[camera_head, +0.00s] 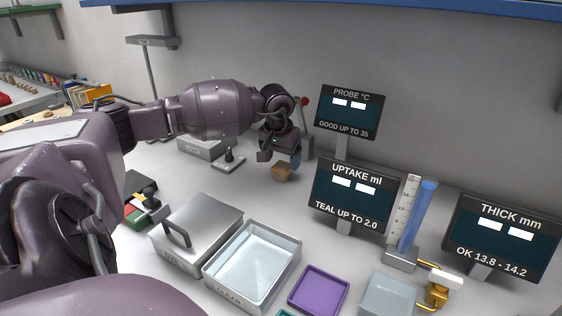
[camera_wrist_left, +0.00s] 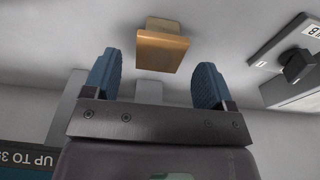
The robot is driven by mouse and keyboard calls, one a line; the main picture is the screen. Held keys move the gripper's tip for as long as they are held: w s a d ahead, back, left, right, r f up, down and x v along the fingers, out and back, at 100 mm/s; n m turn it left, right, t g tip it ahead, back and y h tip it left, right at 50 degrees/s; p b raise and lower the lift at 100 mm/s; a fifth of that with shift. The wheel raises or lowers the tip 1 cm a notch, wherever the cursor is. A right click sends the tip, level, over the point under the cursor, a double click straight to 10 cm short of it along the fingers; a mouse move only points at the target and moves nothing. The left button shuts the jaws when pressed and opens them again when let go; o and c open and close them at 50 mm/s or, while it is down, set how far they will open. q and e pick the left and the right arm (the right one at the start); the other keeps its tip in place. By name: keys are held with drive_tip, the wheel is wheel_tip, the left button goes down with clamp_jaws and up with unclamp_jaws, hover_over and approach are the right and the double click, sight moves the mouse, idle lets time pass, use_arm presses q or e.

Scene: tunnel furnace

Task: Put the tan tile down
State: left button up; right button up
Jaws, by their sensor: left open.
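The tan tile (camera_head: 282,173) is small and sits on the pale bench below my left gripper (camera_head: 280,158). In the left wrist view the tile (camera_wrist_left: 162,50) shows beyond the blue fingertips of the left gripper (camera_wrist_left: 157,78), roughly between them, with a gap. A paler tan piece shows behind the tile there; I cannot tell whether it is a support under it. The left gripper is open and holds nothing. The right gripper does not show.
A lidded metal box (camera_head: 198,232), a clear-water tray (camera_head: 253,263) and a purple tray (camera_head: 319,290) stand in front. The probe display (camera_head: 348,112), uptake display (camera_head: 351,195) and thickness display (camera_head: 502,237) stand to the right. A blue-filled column (camera_head: 417,215) stands between displays.

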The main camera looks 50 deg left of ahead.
sight(278, 171)
use_arm(q)
wheel_tip(278, 171, up, 11)
drive_tip(key=s+p, duration=0.1)
drive_tip(key=shift+s+d+f, duration=0.15)
drive_tip(key=shift+s+d, duration=0.15)
idle(0.5)
